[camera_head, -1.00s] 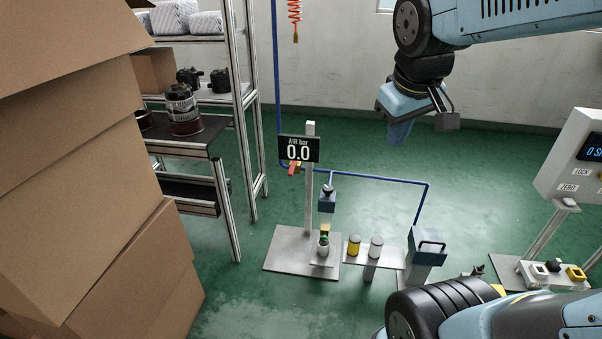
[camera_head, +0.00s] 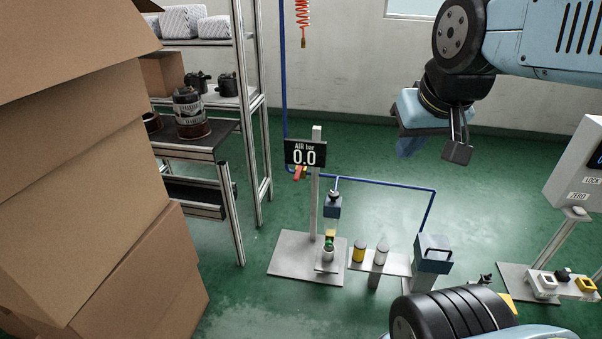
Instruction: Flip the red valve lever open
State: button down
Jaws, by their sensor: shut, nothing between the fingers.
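The red valve lever (camera_head: 297,174) is small and sits on the blue air pipe, just below the black "AIR bar" display (camera_head: 305,153), which reads 0.0. It appears to point down across the pipe; its exact angle is too small to tell. My gripper (camera_head: 408,148) hangs in the air at the upper right, well to the right of the lever and apart from it. Its fingers are partly hidden by the wrist housing, and nothing is seen held in them.
Stacked cardboard boxes (camera_head: 75,190) fill the left side. A shelf rack (camera_head: 262,150) stands behind them. A press stand (camera_head: 290,262), a small bench with canisters (camera_head: 397,264) and a blue-topped bin (camera_head: 433,252) stand ahead. A control panel (camera_head: 578,180) is at right. Green floor lies open behind.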

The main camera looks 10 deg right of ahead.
aim_at(296, 176)
jog(key=u, duration=0.1)
jog(key=i, duration=1.45)
jog(key=z, duration=0.35)
